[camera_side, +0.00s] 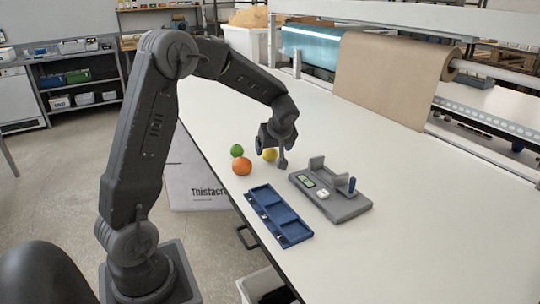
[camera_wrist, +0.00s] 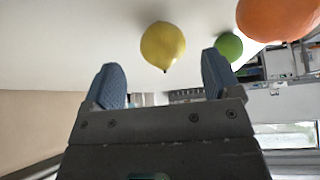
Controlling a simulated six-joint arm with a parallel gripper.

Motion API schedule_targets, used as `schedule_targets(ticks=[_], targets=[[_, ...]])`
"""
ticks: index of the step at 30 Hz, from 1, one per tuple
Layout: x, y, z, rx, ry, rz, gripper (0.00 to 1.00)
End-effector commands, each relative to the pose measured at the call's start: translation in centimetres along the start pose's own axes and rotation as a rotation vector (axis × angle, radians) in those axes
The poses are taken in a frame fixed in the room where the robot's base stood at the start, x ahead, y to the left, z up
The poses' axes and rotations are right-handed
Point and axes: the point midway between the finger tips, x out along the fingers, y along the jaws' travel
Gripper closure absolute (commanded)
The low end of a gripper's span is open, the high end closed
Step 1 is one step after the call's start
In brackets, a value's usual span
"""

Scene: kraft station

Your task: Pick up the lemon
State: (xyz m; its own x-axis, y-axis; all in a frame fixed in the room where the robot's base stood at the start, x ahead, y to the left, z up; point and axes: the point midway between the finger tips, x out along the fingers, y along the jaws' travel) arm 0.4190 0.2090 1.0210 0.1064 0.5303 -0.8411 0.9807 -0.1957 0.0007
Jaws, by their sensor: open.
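The yellow lemon (camera_side: 270,155) lies on the white table, partly hidden behind my gripper in the side view. In the wrist view the lemon (camera_wrist: 163,46) shows whole, ahead of the fingertips and between their lines. My gripper (camera_side: 283,160) is low over the table beside the lemon, at its right in the side view. In the wrist view the two blue-grey fingers of my gripper (camera_wrist: 163,75) stand apart with nothing between them.
An orange fruit (camera_side: 242,167) and a green fruit (camera_side: 237,150) lie left of the lemon. A blue divided tray (camera_side: 262,189) and a grey device (camera_side: 345,207) stand nearer the front. The table's right part is clear, below a brown paper roll (camera_side: 390,75).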

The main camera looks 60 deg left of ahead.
Motion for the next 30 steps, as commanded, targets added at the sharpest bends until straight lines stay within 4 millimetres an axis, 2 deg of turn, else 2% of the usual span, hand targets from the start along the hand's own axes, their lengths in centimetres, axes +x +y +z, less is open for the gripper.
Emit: schedule_targets(ticks=[6,9,17,30], targets=[[3.3,-0.3,-0.2,0.001,-0.002,-0.004,0.17],[4.2,-0.3,-0.2,-0.001,-0.002,-0.002,0.17],[4.5,-0.3,-0.2,0.000,-0.001,0.000,0.17],[4.5,-0.3,-0.2,0.000,-0.001,-0.001,0.57]])
